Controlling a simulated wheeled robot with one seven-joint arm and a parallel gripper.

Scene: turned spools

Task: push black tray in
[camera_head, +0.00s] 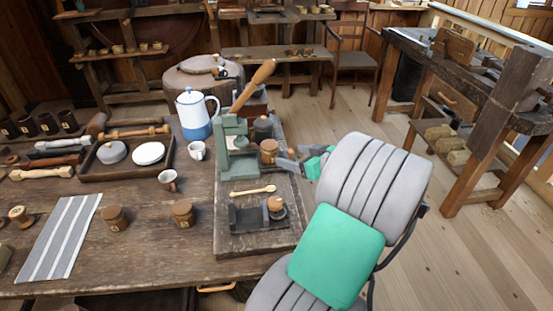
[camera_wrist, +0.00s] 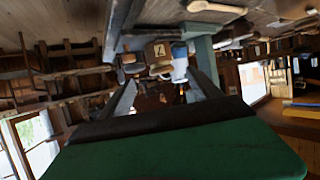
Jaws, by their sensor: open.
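The black tray (camera_head: 246,218) sits on a dark wooden board in front of a green press (camera_head: 238,150). A small round wooden-topped piece (camera_head: 276,204) stands at its right end. A pale turned wooden piece (camera_head: 253,190) lies just behind the tray. My gripper (camera_head: 284,161) is to the right of the press, behind and above the tray, apart from it. In the wrist view my gripper (camera_wrist: 160,95) has its fingers spread, with nothing held between them. I cannot make out the tray in that view.
A wooden canister (camera_head: 269,151) is close to my gripper. A blue and white pot (camera_head: 195,112) stands behind. A striped cloth (camera_head: 60,238) lies at left.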

